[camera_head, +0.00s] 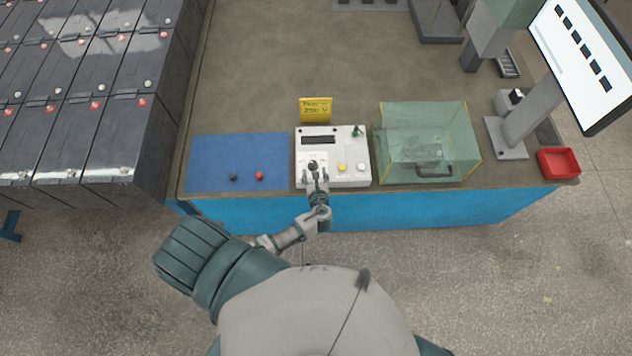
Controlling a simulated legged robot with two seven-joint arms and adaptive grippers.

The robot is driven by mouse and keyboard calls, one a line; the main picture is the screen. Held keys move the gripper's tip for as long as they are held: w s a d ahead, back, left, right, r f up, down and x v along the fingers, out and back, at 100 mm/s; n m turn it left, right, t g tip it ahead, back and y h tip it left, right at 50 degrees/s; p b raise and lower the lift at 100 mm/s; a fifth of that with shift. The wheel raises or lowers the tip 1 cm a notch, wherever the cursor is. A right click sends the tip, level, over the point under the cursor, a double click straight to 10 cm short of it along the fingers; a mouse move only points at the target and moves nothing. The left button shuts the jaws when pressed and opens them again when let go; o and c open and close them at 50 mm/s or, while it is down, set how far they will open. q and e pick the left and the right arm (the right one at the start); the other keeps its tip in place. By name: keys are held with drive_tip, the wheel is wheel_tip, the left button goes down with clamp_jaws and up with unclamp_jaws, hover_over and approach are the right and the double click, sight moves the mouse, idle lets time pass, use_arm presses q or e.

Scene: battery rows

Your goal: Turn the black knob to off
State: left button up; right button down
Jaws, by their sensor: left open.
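The black knob (313,165) is small and dark, on the left lower part of the white control box's face. The control box (350,150) stands near the front edge of the table, with a dark display, a yellow button, a white button and a green switch. My left gripper (315,176) is open at the front of the box, right by the knob, its fingers on either side of it. I cannot tell if the fingers touch the knob, and its pointing direction is too small to read. My right gripper is not in view.
A blue mat (215,155) with a black and a red knob-like piece lies to the left. A yellow sign (316,110) stands behind the box. A clear green case (455,135) stands close on the right. A red tray (558,163) sits at the right edge.

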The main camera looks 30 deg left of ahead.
use_arm(q)
drive_tip(key=v, duration=0.5)
drive_tip(key=shift+s+d+r, duration=0.1)
drive_tip(key=shift+s+d, duration=0.15)
drive_tip(key=shift+s, duration=0.05)
drive_tip(key=s+f+n+g+h+b, duration=0.15)
drive_tip(key=s+f+n+g, duration=0.35)
drive_tip(key=f, duration=0.7)
drive_tip(key=s+f+n+h+b, duration=0.1)
drive_tip(key=s+f+n+h, duration=0.15)
drive_tip(key=s+f, duration=0.65)
drive_tip(key=s+f+n+g+h+b, duration=0.2)
drive_tip(key=s+f+n+g+h, duration=0.1)
drive_tip(key=s+f+n, duration=1.6)
drive_tip(key=s+f+g, duration=0.1)
drive_tip(key=s, duration=0.3)
drive_tip(key=shift+s+a+g+h, duration=0.3)
drive_tip(key=shift+g+h, duration=0.1)
